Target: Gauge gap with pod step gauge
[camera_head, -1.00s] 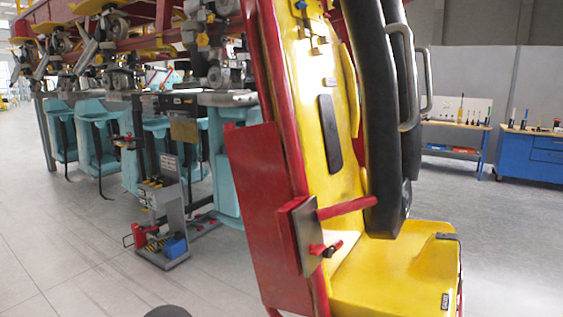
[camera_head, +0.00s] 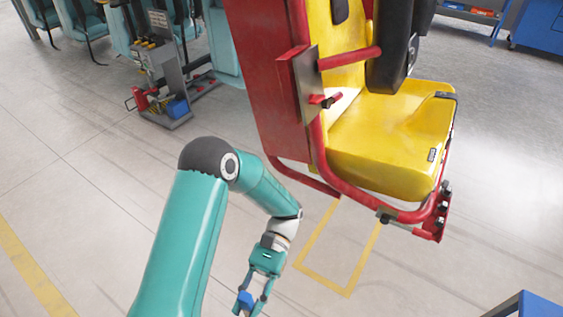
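The seat pod, with a yellow seat (camera_head: 385,150) and a red frame (camera_head: 262,75), hangs above the floor at the centre right of the head view. A dark plate (camera_head: 309,85) with a red bar and a small red-and-black knob (camera_head: 325,101) is on its side. My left gripper (camera_head: 254,304) points down at the bottom edge, below and left of the pod and apart from it. A small blue piece (camera_head: 245,299) shows at its fingers; I cannot tell whether it is held or part of a fingertip. No pod step gauge can be identified. My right gripper is out of view.
A grey tool cart (camera_head: 163,75) with a blue box stands at the upper left, near teal seats. A yellow floor outline (camera_head: 322,280) lies under the pod. A blue frame corner (camera_head: 525,303) shows at the bottom right. The left floor is clear.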

